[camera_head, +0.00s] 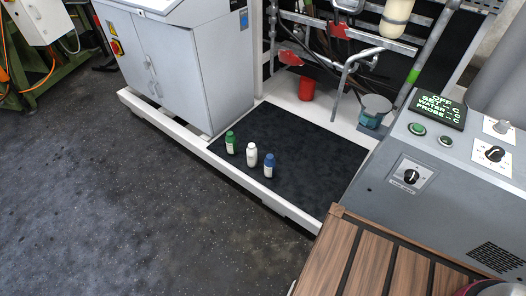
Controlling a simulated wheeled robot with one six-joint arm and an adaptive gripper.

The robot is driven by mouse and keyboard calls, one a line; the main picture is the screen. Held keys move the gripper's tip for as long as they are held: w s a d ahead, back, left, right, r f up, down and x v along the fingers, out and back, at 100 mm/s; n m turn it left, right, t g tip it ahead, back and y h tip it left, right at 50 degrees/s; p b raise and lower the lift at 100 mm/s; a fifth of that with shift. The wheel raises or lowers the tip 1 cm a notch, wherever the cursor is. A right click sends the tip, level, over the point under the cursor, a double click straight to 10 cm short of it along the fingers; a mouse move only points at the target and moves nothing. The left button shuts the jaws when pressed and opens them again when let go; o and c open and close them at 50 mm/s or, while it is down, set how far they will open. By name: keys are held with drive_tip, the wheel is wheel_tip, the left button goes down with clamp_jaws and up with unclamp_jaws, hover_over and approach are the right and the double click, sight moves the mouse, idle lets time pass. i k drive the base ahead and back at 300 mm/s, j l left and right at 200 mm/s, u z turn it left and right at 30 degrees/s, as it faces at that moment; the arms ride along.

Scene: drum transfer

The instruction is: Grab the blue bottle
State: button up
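The blue bottle (269,166) stands upright on a black mat (300,142) inside a white-framed platform. It has a pale label and is the rightmost of three small bottles in a row. The white bottle (252,155) stands just to its left, with a gap between them. The green bottle (230,143) stands further left. My gripper is not in this view.
A white frame edge (225,168) borders the mat in front. A grey cabinet (185,70) stands behind left, and a grey control panel (440,180) at right. A wooden slatted surface (385,262) fills the lower right. The dark floor (110,200) at left is clear.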

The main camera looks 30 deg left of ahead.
sight(270, 162)
drive_tip(key=u, duration=1.25)
